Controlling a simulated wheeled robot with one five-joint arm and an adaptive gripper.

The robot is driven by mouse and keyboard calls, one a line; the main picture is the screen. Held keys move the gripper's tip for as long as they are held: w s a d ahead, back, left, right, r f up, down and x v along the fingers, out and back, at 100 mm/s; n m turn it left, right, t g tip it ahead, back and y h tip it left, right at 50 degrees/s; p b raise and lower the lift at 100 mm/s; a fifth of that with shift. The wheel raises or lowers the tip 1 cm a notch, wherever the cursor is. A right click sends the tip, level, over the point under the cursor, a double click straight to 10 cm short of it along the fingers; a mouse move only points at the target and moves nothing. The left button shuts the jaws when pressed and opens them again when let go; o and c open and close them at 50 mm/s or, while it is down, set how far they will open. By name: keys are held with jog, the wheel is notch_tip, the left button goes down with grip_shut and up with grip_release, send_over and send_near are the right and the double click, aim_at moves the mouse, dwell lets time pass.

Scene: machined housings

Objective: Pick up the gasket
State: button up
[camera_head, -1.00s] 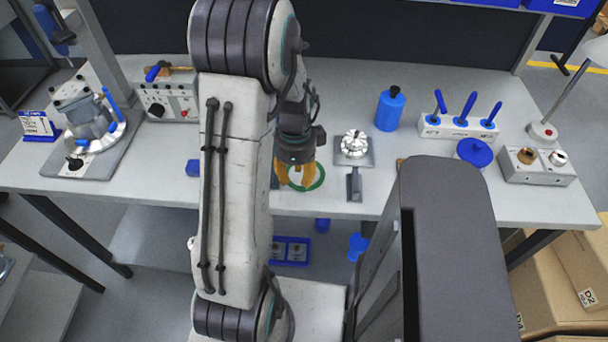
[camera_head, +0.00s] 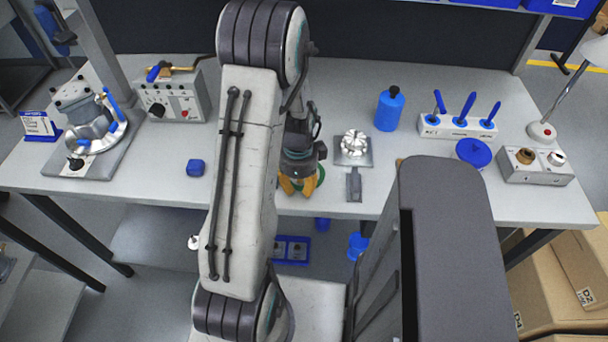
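The gasket is a thin green ring (camera_head: 321,175) on the grey bench top. Only part of it shows at the right of my gripper, and the rest is hidden behind the fingers. My gripper (camera_head: 298,187) points down at the ring with its orange fingertips spread a little apart. The fingers overlap the ring in this view, and I cannot tell whether they touch it. I see nothing held between them.
A silver round part on a grey plate (camera_head: 354,147) and a small grey block (camera_head: 354,185) stand right of my gripper. A blue cube (camera_head: 196,168) lies to the left. A blue bottle (camera_head: 390,108) stands behind.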

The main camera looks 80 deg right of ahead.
grip_shut()
jog(key=shift+r, duration=0.2)
